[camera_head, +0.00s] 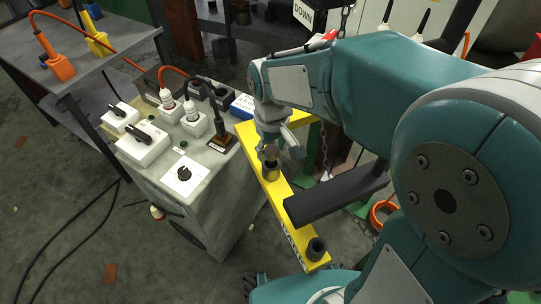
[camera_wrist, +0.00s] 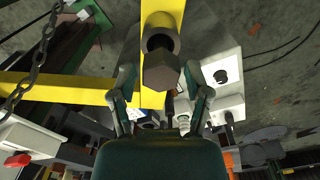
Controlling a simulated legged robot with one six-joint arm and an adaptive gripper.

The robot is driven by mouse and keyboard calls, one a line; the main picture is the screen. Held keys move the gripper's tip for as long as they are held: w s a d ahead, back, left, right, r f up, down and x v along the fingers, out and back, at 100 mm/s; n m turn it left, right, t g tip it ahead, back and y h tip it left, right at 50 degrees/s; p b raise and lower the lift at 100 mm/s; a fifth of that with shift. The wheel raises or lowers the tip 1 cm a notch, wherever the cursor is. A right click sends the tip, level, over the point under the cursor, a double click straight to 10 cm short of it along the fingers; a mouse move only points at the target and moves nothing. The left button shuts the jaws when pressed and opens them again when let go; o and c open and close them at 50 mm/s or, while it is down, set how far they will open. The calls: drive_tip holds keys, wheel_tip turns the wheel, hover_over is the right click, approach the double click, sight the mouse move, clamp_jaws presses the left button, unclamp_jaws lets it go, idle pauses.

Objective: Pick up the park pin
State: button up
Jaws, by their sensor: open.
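The park pin, as I take it, is the dark hex-headed piece (camera_wrist: 161,72) on the yellow beam in the wrist view. In the head view its brownish top (camera_head: 271,155) shows above a dark round socket (camera_head: 271,173) on the beam (camera_head: 272,200). My gripper (camera_head: 280,150) is open just over it. In the wrist view the two fingers of my gripper (camera_wrist: 160,84) stand to the left and right of the hex head, with a gap visible on each side. The pin's lower part is hidden.
A second dark socket (camera_head: 316,248) sits at the beam's near end. A dark grey bar (camera_head: 335,194) lies right of the beam. A control cabinet (camera_head: 190,190) with plugs and switches stands close on the left. A chain (camera_wrist: 42,50) hangs near the beam.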

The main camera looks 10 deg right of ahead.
sight(271, 162)
drive_tip(key=shift+w+a+f, duration=0.1)
drive_tip(key=shift+f, duration=1.45)
clamp_jaws()
drive_tip(key=shift+r, duration=0.15)
